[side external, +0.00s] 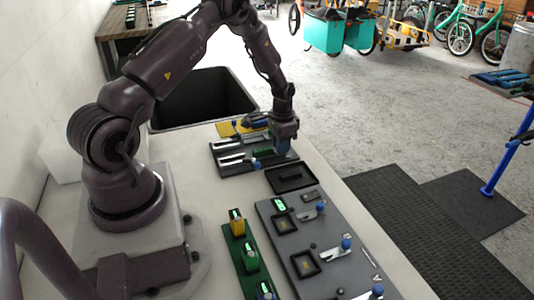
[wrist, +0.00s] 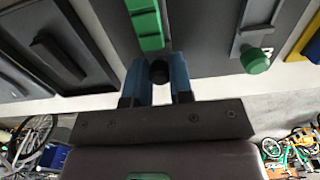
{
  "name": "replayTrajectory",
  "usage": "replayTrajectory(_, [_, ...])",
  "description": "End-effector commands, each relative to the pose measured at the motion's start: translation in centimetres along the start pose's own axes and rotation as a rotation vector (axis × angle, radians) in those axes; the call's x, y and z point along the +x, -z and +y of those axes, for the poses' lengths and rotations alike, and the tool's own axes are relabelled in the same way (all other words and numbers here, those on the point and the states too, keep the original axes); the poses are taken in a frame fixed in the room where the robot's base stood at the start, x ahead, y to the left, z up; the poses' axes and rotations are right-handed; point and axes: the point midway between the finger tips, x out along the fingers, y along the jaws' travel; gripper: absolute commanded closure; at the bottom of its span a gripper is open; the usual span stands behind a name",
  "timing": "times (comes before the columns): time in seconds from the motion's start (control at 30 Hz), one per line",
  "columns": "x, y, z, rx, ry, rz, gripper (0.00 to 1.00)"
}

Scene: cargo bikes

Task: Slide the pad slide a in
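A dark slide board (side external: 233,160) lies on the bench, with pale rails and a green strip (side external: 262,152). My gripper (side external: 282,148) is low at the board's right end. In the wrist view the green strip (wrist: 145,22) runs up from my gripper (wrist: 158,80). A second slider with a green knob (wrist: 255,60) is to the right. I cannot tell by label which part is pad slide a.
A black tray (side external: 290,178) lies close in front of my gripper. A grey board (side external: 325,250) with blue knobs and a green board (side external: 243,258) lie nearer the camera. A yellow plate (side external: 228,129) is behind.

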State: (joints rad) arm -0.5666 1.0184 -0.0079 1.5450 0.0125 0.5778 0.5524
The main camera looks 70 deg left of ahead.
Motion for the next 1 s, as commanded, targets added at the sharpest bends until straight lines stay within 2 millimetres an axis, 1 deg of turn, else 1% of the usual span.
replayTrajectory(0.17, [0.0,-0.5,0.0,-0.001,-0.001,-0.001,0.96])
replayTrajectory(1.0, [0.0,-5.5,0.0,-0.001,-0.001,-0.002,0.96])
